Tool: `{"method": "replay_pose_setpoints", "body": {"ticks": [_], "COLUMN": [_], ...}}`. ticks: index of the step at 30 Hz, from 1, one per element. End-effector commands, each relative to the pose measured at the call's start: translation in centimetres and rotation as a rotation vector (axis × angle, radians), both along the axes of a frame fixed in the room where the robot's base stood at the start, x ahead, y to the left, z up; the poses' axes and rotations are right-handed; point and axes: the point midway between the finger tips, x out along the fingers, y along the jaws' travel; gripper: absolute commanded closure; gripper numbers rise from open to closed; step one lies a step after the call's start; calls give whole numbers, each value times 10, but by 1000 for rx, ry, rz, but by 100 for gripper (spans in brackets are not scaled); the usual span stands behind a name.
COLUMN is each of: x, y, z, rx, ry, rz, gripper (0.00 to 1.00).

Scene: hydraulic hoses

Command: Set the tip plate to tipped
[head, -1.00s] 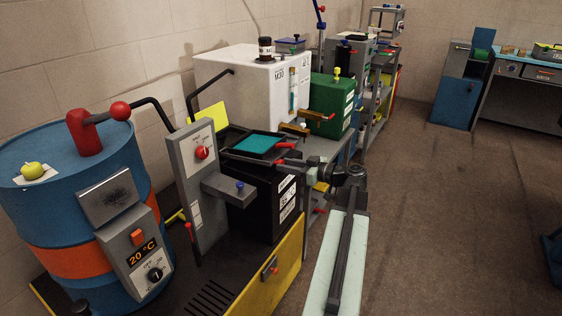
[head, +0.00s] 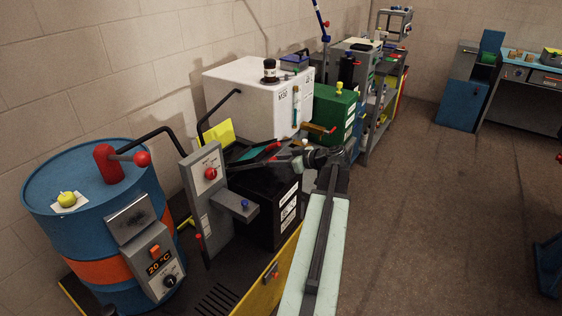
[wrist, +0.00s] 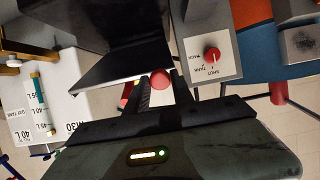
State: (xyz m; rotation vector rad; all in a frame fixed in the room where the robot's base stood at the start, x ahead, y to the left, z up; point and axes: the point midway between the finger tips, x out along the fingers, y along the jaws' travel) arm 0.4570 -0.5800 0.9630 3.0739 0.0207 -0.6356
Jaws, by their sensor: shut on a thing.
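The tip plate (head: 254,153) is a black tray with a teal face on top of a black box (head: 272,205). It stands tilted, its near right side raised; my arm hides part of it. In the wrist view its black underside (wrist: 125,62) slants across the upper left. A red knob (wrist: 160,81) at the plate's edge sits between my fingertips. My gripper (head: 282,160) is shut on this red handle, at the plate's right side. In the wrist view the gripper (wrist: 162,92) shows both dark fingers around the knob, which partly hide the handle.
A grey panel with a red selector (head: 211,173) stands left of the plate, close to my gripper. A blue drum (head: 60,225) is further left. A white tank (head: 245,95) and green box (head: 335,113) stand behind. Floor is free at right.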

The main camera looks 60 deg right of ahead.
Motion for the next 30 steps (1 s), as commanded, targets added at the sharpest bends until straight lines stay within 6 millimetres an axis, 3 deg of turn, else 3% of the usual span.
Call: {"method": "replay_pose_setpoints", "body": {"ticks": [17,18,20,30], "x": [1,1,1,-3], "y": [-3,-3,-3,-3], "z": [8,8,8,8], "rx": [3,2,1,1], "ry": [-11,-11,-10,-6], "rz": [-7,-7,-7,-7], "gripper": [100,66,51,51]}}
